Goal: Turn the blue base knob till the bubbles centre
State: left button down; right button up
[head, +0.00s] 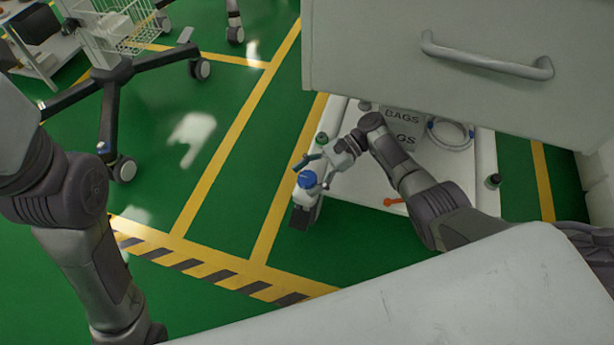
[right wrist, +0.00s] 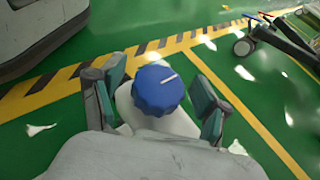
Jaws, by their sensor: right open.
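The blue base knob (head: 307,180) sits on top of a small white housing at the near left corner of the low white shelf. In the right wrist view the blue knob (right wrist: 157,90) is ribbed, with a white line pointing to the upper right. My right gripper (right wrist: 158,98) is open, its teal-padded fingers on either side of the knob, with a visible gap on each side. In the head view my right gripper (head: 312,170) is at the knob. The bubbles cannot be made out in either view. My left arm shows at left, but its gripper is out of frame.
A grey drawer front with a bar handle (head: 487,62) overhangs the shelf (head: 350,188). A box marked BAGS (head: 402,122), a coiled tube (head: 450,133) and an orange item (head: 392,202) are on the shelf. A wheeled stand (head: 112,75) is at left. Green floor between is clear.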

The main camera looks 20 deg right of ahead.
jog(key=shift+d, duration=0.15)
jog(key=v, duration=1.2)
jog(key=shift+r, duration=0.1)
